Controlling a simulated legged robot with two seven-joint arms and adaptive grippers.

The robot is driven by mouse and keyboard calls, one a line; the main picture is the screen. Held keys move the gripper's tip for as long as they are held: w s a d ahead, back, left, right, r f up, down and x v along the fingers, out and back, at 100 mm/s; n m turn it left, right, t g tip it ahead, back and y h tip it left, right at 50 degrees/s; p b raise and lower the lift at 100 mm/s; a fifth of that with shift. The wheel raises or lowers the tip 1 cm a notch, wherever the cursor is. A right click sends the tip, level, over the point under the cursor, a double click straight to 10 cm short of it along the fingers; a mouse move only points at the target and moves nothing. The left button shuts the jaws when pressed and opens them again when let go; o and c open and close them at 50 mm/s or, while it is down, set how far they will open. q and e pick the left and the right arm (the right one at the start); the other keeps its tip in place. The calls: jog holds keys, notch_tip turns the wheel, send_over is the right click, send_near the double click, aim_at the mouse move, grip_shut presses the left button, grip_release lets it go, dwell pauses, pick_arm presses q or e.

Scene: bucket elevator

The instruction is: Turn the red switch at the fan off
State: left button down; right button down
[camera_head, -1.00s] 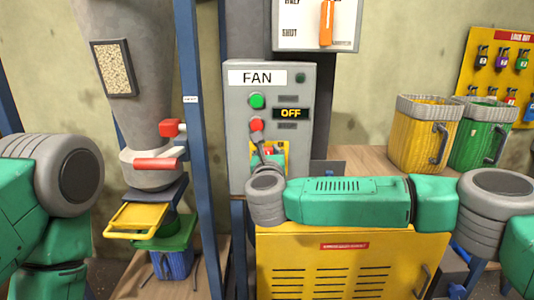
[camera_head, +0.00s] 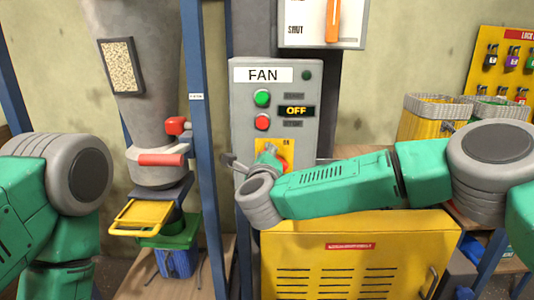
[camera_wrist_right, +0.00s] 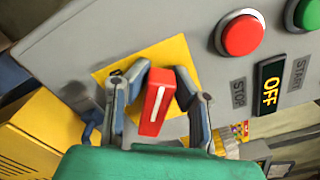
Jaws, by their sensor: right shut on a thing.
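The grey fan box (camera_head: 303,120) stands upright, with a FAN label and a display (camera_head: 297,111) reading OFF. Low on its front is a yellow plate (camera_head: 284,147) carrying the red switch (camera_wrist_right: 156,100). In the right wrist view the switch has a white line running nearly up and down the picture. My right gripper (camera_wrist_right: 160,78) has one finger on each side of the switch handle and is shut on it. In the head view the gripper (camera_head: 264,158) and wrist hide most of the switch. My left gripper is out of view.
A green button (camera_head: 263,98) and a red stop button (camera_head: 263,122) sit just above the switch. A blue post (camera_head: 203,150) stands left of the box. A yellow cabinet (camera_head: 355,250) is below, and a yellow basket (camera_head: 425,123) is at right.

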jog(key=n, duration=0.1)
jog(key=f+n, duration=0.1)
jog(key=a+n, duration=0.1)
jog(key=shift+s+f+n, duration=0.25)
jog(key=shift+f+n, duration=0.15)
jog(key=shift+f+n+p, duration=0.15)
jog(key=shift+f+n, duration=0.1)
jog(key=shift+n, duration=0.65)
jog(key=shift+f+n+p, duration=0.15)
jog(key=shift+f+n, duration=0.1)
jog(key=shift+n, duration=0.65)
jog(key=c, duration=1.4)
grip_release()
jog(key=shift+r, duration=0.1)
jog(key=shift+o, duration=0.2)
jog(key=shift+r, duration=0.15)
jog(key=shift+s, duration=0.1)
jog(key=s, duration=1.1)
jog(key=shift+s, duration=0.4)
